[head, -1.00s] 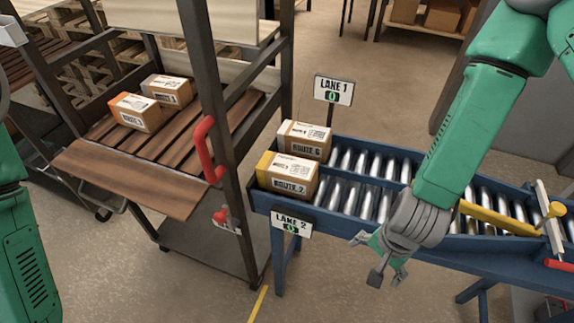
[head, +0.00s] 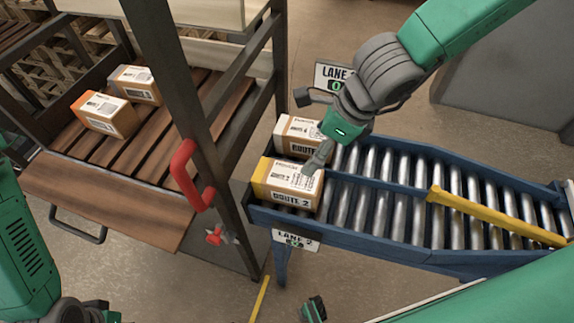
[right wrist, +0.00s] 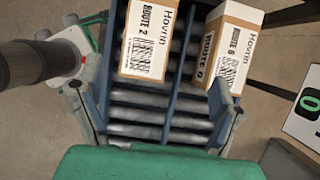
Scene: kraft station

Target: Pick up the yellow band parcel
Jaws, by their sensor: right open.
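The yellow band parcel, a box marked ROUTE 2 (head: 290,183), sits at the left end of the near lane of the blue roller conveyor (head: 400,228). It also shows at the top of the right wrist view (right wrist: 150,40). My right gripper (head: 316,130) is open and empty. It hangs over the conveyor's left end, with one finger in front of the parcel's upper right corner in the head view. In the right wrist view the two fingers (right wrist: 155,105) are spread, and the parcel lies beyond them. My left arm's wrist is at the bottom left; its gripper (head: 108,317) is mostly cut off.
A dark cart post with a red handle (head: 188,175) rises at left. Two boxes (head: 108,115) sit on the slatted cart shelf. A yellow bar (head: 495,217) crosses the rollers at right.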

